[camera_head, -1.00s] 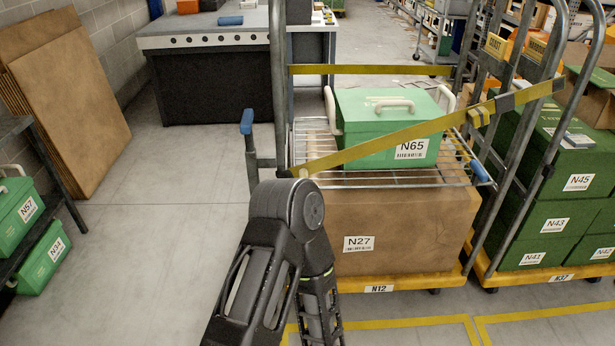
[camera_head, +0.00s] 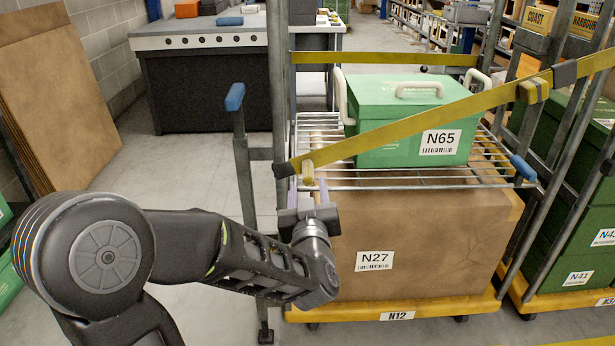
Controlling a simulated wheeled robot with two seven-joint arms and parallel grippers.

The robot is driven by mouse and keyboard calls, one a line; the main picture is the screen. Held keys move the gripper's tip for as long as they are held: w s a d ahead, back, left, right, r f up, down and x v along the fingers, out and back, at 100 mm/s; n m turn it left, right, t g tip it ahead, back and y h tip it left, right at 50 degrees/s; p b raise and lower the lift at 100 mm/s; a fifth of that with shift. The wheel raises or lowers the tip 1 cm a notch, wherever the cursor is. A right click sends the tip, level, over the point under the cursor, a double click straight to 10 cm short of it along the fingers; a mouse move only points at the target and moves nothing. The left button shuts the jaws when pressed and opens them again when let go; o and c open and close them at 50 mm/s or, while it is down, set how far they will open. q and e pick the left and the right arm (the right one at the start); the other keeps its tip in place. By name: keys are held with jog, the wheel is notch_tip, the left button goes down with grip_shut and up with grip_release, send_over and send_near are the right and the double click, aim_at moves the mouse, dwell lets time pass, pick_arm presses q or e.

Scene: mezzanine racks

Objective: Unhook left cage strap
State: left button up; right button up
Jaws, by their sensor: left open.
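A yellow strap (camera_head: 420,122) runs across the front of the cage, from the left front post (camera_head: 280,120) up to the right. Its left end has a dark fitting at the post and a small tan tab (camera_head: 307,172) hanging just beside it. My left gripper (camera_head: 308,188) points up below this end, open, with one pale finger on either side of the tab. I cannot tell whether the fingers touch it. A second yellow strap (camera_head: 380,58) crosses the back of the cage. My right gripper is not in view.
Green box N65 (camera_head: 402,155) stands on the wire shelf (camera_head: 400,180) above the brown carton N27 (camera_head: 425,235). Another cage with green boxes (camera_head: 577,235) is close at right.

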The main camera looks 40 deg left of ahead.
aim_at(308, 171)
pick_arm(q)
jog(key=shift+w, duration=0.1)
jog(key=shift+b+x, duration=0.3)
jog(key=shift+x, duration=3.6)
jog(key=shift+d, duration=0.1)
grip_shut()
